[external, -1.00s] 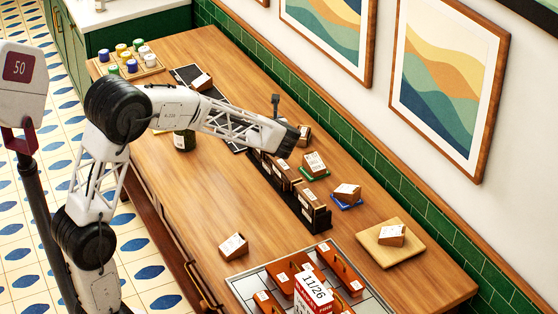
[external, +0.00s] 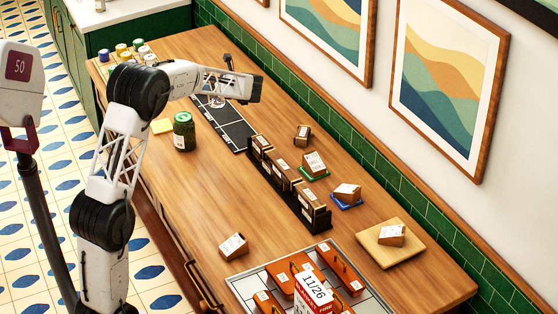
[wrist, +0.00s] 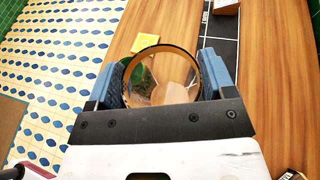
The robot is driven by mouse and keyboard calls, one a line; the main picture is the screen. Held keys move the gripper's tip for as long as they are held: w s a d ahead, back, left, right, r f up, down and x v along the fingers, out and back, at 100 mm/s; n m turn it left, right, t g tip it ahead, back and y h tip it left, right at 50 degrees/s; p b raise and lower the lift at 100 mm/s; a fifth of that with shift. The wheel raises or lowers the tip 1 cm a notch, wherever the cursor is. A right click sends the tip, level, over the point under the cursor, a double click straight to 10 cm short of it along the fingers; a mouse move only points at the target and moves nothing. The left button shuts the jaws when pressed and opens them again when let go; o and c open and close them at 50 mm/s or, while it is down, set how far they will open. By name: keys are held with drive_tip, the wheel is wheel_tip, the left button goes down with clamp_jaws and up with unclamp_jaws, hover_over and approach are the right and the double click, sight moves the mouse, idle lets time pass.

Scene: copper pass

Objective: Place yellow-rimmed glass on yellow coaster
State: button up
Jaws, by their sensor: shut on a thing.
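My gripper (wrist: 161,78) is shut on the yellow-rimmed glass (wrist: 190,58), a clear tumbler between its two blue-grey fingers in the wrist view. In the external view my gripper (external: 222,97) is over the dark mat, and its fingers are mostly hidden; a small clear shape below the hand looks like the glass (external: 214,102). The yellow coaster (external: 162,126) lies bare on the wooden counter, left of the glass. It also shows in the wrist view (wrist: 145,41), just beyond the glass rim and apart from it.
A dark green jar (external: 184,134) stands beside the yellow coaster, between it and the mat (external: 238,136); it shows through the glass in the wrist view. A row of boxes in a black rack (external: 316,222) stands to the right. Small jars (external: 122,50) stand at the far left.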

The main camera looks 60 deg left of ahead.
drive_tip(key=s+a+f+n+g+h, duration=0.1)
drive_tip(key=s+a+n+g, duration=0.1)
drive_tip(key=s+a, duration=0.65)
drive_tip(key=s+a+f+n+g+h, duration=0.15)
drive_tip(key=s+a, duration=0.25)
drive_tip(key=a, duration=0.9)
drive_tip(key=shift+n+g, duration=0.35)
drive_tip(key=shift+g, duration=0.1)
drive_tip(key=shift+a+f, duration=0.15)
drive_tip(key=shift+f, duration=1.05)
drive_tip(key=shift+a+f, duration=0.15)
drive_tip(key=shift+f, duration=1)
drive_tip(key=shift+w+f, duration=0.1)
wheel_tip(320, 180, down, 6)
drive_tip(key=shift+f, duration=1.9)
drive_tip(key=shift+f, duration=0.15)
